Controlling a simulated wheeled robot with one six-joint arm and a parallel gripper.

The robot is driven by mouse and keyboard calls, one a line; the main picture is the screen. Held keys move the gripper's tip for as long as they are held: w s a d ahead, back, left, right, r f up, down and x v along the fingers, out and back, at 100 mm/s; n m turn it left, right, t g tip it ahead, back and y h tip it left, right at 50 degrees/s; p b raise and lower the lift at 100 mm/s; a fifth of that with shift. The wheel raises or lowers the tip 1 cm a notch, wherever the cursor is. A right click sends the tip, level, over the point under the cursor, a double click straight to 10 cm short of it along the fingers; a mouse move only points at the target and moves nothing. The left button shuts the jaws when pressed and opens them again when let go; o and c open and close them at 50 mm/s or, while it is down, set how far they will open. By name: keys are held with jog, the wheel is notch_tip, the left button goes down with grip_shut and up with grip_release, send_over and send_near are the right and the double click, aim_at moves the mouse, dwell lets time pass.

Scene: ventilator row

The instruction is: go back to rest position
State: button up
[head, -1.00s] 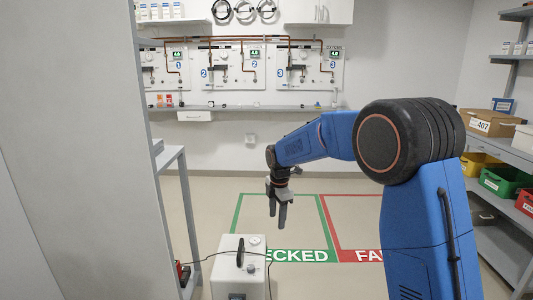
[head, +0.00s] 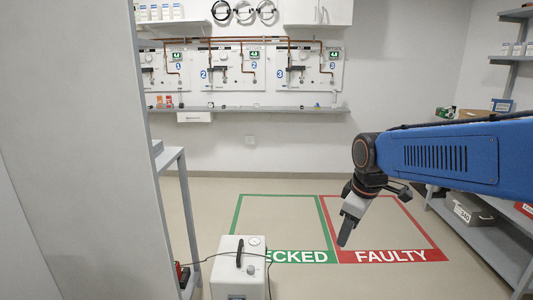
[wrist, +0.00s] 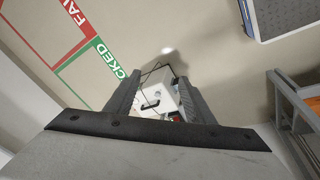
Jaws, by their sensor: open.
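My gripper (head: 350,222) hangs at the end of my blue arm, above the floor near the left side of the red FAULTY square. In the wrist view my gripper (wrist: 158,95) has its two fingers apart with nothing held between them. A white ventilator unit (head: 240,272) with a dark handle and a gauge stands at the bottom of the head view, left of my gripper and apart from it. The unit also shows beyond the fingers in the wrist view (wrist: 160,98). A dark cable runs from it.
A green CHECKED square (head: 236,215) and a red FAULTY square (head: 425,220) mark the floor; both look empty. A grey panel (head: 75,130) and metal rack (head: 172,155) stand left. Shelves with bins (head: 465,208) line the right. Wall panels (head: 232,68) are at the back.

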jog(key=s+d+f+m, duration=0.1)
jog(key=s+d+m, duration=0.1)
jog(key=s, duration=0.5)
jog(key=s+d+f+m+t, duration=0.1)
jog(key=s+d+f+m, duration=0.1)
jog(key=s+m, duration=0.2)
jog(key=s+d+f+m, duration=0.1)
jog(key=s+d+m, duration=0.2)
jog(key=s, duration=0.7)
jog(key=shift+f+m+t, duration=0.25)
jog(key=shift+m+t, duration=0.15)
jog(key=shift+m, duration=0.2)
